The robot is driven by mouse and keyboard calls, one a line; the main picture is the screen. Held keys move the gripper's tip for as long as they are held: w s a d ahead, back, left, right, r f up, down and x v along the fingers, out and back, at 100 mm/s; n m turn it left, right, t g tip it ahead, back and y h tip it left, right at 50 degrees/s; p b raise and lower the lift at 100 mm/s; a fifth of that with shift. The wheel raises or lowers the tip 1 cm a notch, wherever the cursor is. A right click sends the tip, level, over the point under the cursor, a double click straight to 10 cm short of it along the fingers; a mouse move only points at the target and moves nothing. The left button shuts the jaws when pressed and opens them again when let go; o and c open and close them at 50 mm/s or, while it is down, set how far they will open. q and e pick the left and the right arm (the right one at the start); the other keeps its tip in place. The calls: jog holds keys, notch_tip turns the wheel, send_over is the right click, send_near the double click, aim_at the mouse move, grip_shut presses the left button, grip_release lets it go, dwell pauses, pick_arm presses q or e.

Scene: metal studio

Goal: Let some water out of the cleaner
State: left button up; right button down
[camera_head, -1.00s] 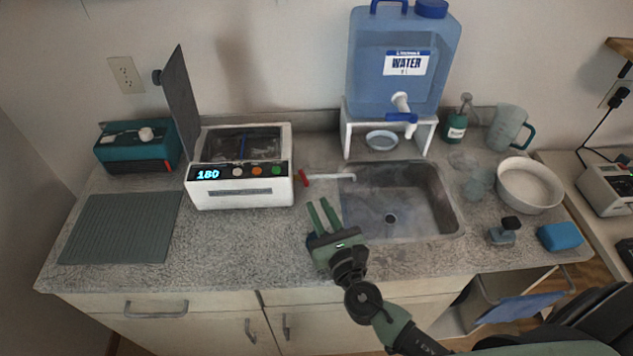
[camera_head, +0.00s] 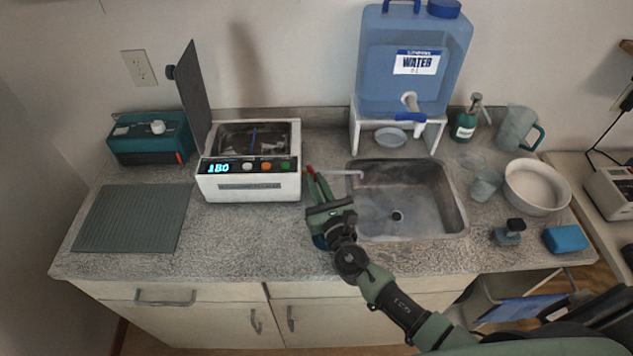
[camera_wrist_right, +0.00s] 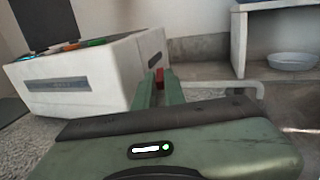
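The cleaner (camera_head: 250,187) is a white box with a lit display and several round knobs on its front. Its dark lid (camera_head: 190,85) stands up and liquid shows inside. A red tap handle (camera_head: 310,171) is on its right side, with a pale spout (camera_head: 350,173) reaching over the sink (camera_head: 440,190). My right gripper (camera_head: 316,177) is open, its green fingers pointing at the handle. In the right wrist view the red handle (camera_wrist_right: 160,74) shows between or just beyond the fingertips (camera_wrist_right: 160,86); contact cannot be told. My left gripper is not in view.
A blue water jug (camera_head: 410,85) stands on a white stand (camera_head: 438,130) behind the sink, with a small bowl (camera_head: 391,137) beneath. A white bowl (camera_head: 537,187), cup (camera_head: 486,185) and blue sponge (camera_head: 565,239) are at right. The counter before the cleaner is clear.

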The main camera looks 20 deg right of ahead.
jog(key=shift+a+m+h, duration=0.35)
jog(key=shift+m+h, duration=0.15)
jog(key=shift+h, duration=0.3)
jog(key=shift+a+m+h, duration=0.3)
jog(key=shift+m+h, duration=0.4)
jog(key=shift+h, duration=0.4)
jog(key=c, duration=1.8)
grip_release()
jog(key=shift+o, duration=0.2)
jog(key=shift+d, duration=0.15)
